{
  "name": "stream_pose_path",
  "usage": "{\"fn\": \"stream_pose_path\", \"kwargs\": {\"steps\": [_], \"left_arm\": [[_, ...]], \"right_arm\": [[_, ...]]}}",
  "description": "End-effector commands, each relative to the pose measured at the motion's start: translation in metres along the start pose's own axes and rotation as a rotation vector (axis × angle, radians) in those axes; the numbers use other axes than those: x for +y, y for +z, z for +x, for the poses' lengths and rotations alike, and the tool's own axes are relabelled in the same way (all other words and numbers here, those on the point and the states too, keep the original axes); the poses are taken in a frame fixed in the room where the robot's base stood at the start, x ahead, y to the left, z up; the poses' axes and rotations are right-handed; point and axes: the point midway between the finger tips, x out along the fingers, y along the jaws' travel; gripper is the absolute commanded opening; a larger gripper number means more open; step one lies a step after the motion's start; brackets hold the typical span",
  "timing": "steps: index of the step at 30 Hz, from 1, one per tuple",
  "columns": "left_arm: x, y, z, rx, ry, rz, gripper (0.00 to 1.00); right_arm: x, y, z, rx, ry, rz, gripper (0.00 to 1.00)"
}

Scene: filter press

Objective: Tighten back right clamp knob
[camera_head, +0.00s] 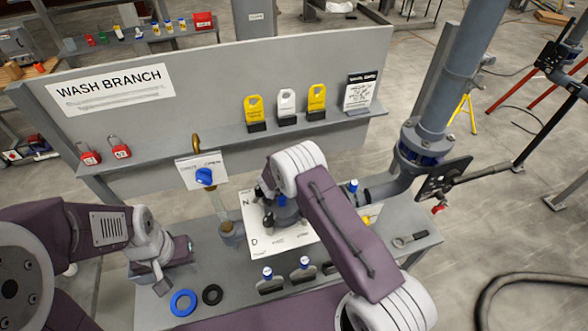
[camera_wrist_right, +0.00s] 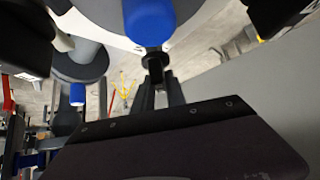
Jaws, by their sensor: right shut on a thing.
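The grey filter housing stands on a white panel (camera_head: 257,236) in the middle of the bench, partly hidden by my right arm. My right gripper (camera_head: 268,205) reaches down at the housing and is shut on a blue clamp knob (camera_head: 281,200). A blue knob (camera_wrist_right: 150,20) also shows large at the top of the right wrist view, below a grey round part. Another blue knob (camera_head: 353,185) stands to the right of my right arm, near the pipe. My left gripper (camera_head: 163,280) hangs at the bench's left; its jaw gap is unclear.
A blue ring (camera_head: 183,303) and a black ring (camera_head: 212,294) lie front left; a wrench (camera_head: 410,239) lies right. A blue valve handle (camera_head: 204,176) and a large pipe (camera_head: 425,125) flank the housing.

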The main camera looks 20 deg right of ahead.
Motion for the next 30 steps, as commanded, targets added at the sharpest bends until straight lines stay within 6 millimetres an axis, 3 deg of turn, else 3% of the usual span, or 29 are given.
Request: {"fn": "stream_pose_path", "kwargs": {"steps": [25, 26, 27, 30], "left_arm": [[0.0001, -0.0005, -0.0052, 0.0, 0.0, 0.0, 0.36], [0.0001, -0.0005, -0.0052, 0.0, 0.0, 0.0, 0.36], [0.0001, -0.0005, -0.0052, 0.0, 0.0, 0.0, 0.36], [0.0001, -0.0005, -0.0051, 0.0, 0.0, 0.0, 0.36]], "right_arm": [[-0.0011, -0.0039, -0.0008, 0.006, 0.081, 0.085, 0.0], [-0.0011, -0.0039, -0.0008, 0.006, 0.081, 0.085, 0.25], [-0.001, -0.0037, -0.0008, 0.005, 0.081, 0.085, 0.36], [-0.0008, -0.0027, -0.0006, 0.004, 0.081, 0.084, 0.38]]}}
